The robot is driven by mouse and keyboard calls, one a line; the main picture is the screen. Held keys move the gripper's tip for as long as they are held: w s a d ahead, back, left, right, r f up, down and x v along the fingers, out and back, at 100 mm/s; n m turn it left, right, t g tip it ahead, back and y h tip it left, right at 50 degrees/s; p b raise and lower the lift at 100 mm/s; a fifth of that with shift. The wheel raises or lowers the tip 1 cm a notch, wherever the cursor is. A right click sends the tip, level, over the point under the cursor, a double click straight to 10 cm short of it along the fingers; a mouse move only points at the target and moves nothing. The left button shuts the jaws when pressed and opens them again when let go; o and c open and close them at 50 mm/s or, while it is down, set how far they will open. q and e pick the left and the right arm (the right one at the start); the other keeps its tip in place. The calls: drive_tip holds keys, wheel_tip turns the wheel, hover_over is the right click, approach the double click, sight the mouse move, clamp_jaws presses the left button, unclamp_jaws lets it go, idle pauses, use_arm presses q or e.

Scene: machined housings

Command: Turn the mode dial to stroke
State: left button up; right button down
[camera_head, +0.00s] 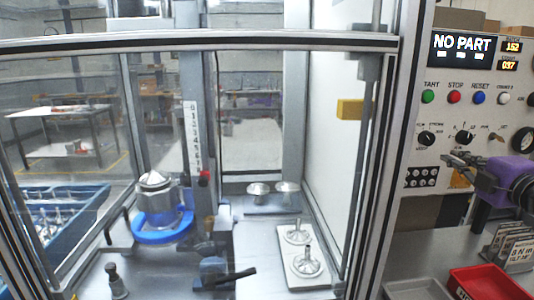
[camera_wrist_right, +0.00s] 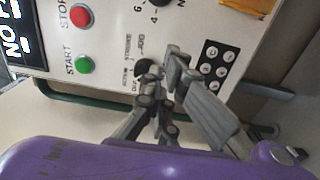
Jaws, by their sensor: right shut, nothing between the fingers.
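The mode dial (camera_head: 427,138) is a black knob on the light control panel, below the green START button. Small labels surround it; I cannot read its pointer setting surely. In the right wrist view the dial (camera_wrist_right: 148,68) is partly hidden behind the fingers, with STROKE and JOG lettering beside it. My right gripper (camera_head: 452,160) is shut and empty, in front of the panel, right of and slightly below the dial in the head view. In the right wrist view its fingertips (camera_wrist_right: 166,72) appear close to the dial; contact cannot be told. My left gripper is not in view.
A numbered dial (camera_head: 464,138) sits right of the mode dial, with a black button block (camera_head: 422,177) below. The red STOP button (camera_head: 454,97) is above. A display (camera_head: 462,50) reads NO PART. A red tray (camera_head: 488,283) lies below; a framed glass enclosure stands left.

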sight(427, 139)
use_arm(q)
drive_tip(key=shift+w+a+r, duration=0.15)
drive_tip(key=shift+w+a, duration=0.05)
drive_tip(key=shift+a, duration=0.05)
use_arm(e)
drive_tip(key=w+a+f+m+t, duration=0.1)
drive_tip(key=w+m, duration=0.4)
drive_tip(key=m, duration=1.3)
drive_tip(key=shift+w+a+f+t, duration=0.35)
drive_tip(key=shift+a+t, duration=0.25)
drive_tip(key=shift+t, duration=0.3)
